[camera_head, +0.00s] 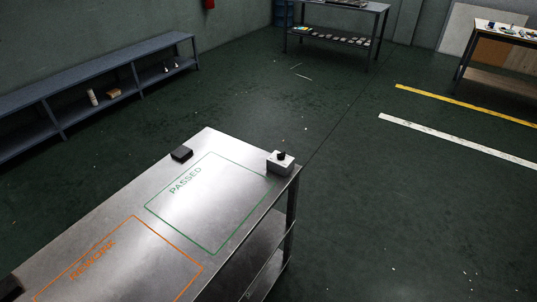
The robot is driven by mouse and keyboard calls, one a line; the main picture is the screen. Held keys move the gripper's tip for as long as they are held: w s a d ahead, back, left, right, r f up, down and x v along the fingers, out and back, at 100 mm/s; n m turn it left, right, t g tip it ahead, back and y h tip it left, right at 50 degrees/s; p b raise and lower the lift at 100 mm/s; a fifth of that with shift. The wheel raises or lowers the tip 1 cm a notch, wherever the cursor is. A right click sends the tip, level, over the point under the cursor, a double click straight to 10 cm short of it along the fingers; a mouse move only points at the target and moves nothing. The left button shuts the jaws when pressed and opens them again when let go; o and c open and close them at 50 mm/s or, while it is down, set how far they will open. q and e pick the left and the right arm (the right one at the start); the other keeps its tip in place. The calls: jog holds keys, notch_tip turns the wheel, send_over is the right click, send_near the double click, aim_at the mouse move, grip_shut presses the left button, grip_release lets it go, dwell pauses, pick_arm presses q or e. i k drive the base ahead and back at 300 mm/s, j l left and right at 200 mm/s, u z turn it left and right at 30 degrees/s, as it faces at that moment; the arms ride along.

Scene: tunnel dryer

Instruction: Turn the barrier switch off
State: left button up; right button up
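Neither of my grippers shows in the head view.
A small black block (181,153) lies on the table's far left edge. The tabletop has a green PASSED outline and an orange outline, both empty. A long blue-grey bench (95,75) runs along the left wall. Open dark floor (390,210) lies to the right.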

aim_at(281, 156)
jog(key=i+l+u, duration=0.1)
jog(key=u, duration=0.35)
jog(key=l+u, duration=0.2)
jog(key=u, duration=0.3)
jog(key=l+u, duration=0.25)
jog(key=u, duration=0.2)
jog(key=l+u, duration=0.2)
jog(key=u, duration=0.25)
jog(key=l+u, duration=0.1)
jog(key=l, duration=0.35)
jog(key=k+l+u, duration=0.15)
jog(key=l, duration=0.3)
jog(key=k+l+u, duration=0.1)
jog(key=l, duration=0.35)
jog(key=k+l+u, duration=0.15)
jog(key=l, duration=0.3)
